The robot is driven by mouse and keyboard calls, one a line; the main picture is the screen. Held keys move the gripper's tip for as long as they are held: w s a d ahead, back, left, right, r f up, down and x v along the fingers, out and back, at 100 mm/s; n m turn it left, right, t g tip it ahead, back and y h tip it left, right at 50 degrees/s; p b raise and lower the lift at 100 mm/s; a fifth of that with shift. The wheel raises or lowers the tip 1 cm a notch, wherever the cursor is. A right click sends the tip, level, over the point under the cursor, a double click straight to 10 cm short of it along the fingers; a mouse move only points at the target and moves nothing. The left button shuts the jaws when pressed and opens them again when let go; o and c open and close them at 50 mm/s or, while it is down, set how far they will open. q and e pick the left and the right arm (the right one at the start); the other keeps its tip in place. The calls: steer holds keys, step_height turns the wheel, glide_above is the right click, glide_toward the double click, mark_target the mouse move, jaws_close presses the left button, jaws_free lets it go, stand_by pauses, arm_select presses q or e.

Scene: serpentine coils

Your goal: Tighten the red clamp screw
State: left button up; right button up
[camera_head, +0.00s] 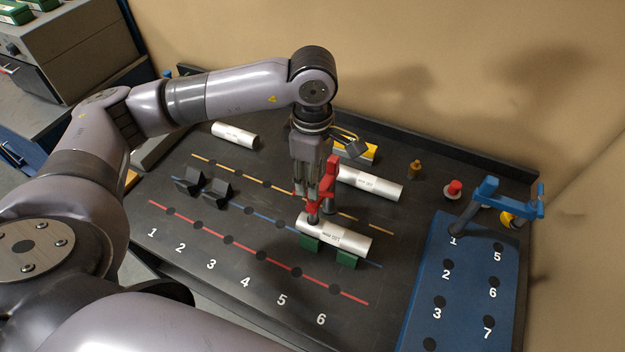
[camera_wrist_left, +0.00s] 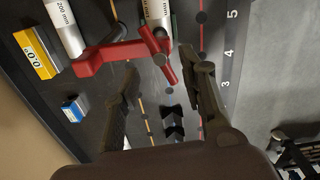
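The red clamp (camera_head: 329,178) stands beside and over a silver cylinder (camera_head: 335,237) that rests on two green V-blocks (camera_head: 347,259). In the left wrist view the red clamp (camera_wrist_left: 108,53) shows its arm and, at the arm's end, the screw (camera_wrist_left: 160,59) with a red crossbar. My left gripper (camera_head: 312,188) points down at the clamp, partly covering it. In the left wrist view its two fingers (camera_wrist_left: 158,66) are spread apart, with the screw end between or just beyond the tips. I see no contact. My right gripper is not in view.
A blue clamp (camera_head: 500,201) stands at the blue numbered board (camera_head: 462,300) on the right. Two black V-blocks (camera_head: 215,190) sit left of the gripper. Behind are a second cylinder (camera_head: 370,186), a yellow gauge block (camera_head: 362,150) and a red button (camera_head: 454,188).

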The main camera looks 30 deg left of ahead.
arm_select(q)
step_height(320, 180, down, 3)
steer(key=shift+f+p, duration=0.1)
steer(key=shift+p, duration=0.3)
steer(key=shift+f, duration=0.3)
jaws_close()
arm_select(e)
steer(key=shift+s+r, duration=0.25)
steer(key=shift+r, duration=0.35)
arm_select(q)
steer(key=b, duration=0.2)
steer(key=m+b, duration=0.1)
steer(key=b, duration=0.1)
steer(key=shift+f+m+b, duration=0.25)
steer(key=shift+m+b, duration=0.05)
steer(key=shift+r, duration=0.25)
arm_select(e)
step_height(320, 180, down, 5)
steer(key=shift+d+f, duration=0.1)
